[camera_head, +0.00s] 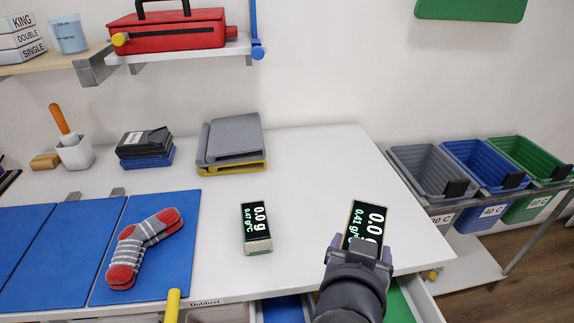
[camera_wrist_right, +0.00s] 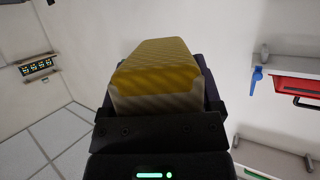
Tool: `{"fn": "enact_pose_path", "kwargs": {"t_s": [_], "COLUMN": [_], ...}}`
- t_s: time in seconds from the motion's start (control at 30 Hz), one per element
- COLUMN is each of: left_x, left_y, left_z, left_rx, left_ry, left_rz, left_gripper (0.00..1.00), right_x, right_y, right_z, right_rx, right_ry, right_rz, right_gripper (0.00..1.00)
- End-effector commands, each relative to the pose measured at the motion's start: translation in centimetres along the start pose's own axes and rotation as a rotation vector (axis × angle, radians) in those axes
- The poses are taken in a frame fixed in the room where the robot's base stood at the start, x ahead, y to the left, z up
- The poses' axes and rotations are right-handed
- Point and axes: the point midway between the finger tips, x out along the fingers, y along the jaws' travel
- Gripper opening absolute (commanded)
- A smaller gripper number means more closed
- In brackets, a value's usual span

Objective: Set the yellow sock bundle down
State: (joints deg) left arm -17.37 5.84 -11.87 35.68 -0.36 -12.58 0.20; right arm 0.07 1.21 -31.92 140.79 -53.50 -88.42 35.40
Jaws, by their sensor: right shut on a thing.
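My right gripper (camera_head: 360,246) is over the right front part of the white table and is shut on a block-like yellow bundle (camera_head: 367,217). In the head view the bundle shows a dark face with lit digits and a thin yellowish edge. In the right wrist view the bundle (camera_wrist_right: 155,65) is yellow on top and pale striped below, between the gripper's dark fingers. I cannot tell whether its underside touches the table. My left gripper is not in view.
A similar block with a digit display (camera_head: 257,228) stands mid-table. Grey-and-red striped socks (camera_head: 145,245) lie on a blue mat (camera_head: 180,278). Folded grey and yellow cloths (camera_head: 232,142) lie behind. Grey, blue and green bins (camera_head: 480,165) stand right of the table. Clear tabletop surrounds the standing block.

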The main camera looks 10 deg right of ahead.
Motion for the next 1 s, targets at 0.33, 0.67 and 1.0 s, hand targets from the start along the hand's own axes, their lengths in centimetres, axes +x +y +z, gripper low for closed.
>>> {"fn": "enact_pose_path", "kwargs": {"t_s": [0.33, 0.67, 1.0], "left_x": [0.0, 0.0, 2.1], "left_y": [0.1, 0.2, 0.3], "left_z": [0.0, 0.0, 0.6], "left_rx": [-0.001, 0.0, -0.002], "left_ry": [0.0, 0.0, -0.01], "left_rz": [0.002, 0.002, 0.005], "left_gripper": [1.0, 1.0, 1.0], "right_x": [3.7, 3.8, 9.1], "right_y": [-0.2, 0.1, -3.1], "right_z": [4.1, 5.3, 6.5], "right_rx": [-0.204, -0.239, -0.239], "right_ry": [0.001, 0.001, 0.006], "right_rz": [-0.456, -0.582, -0.579], "right_gripper": [0.17, 0.17, 0.17]}}
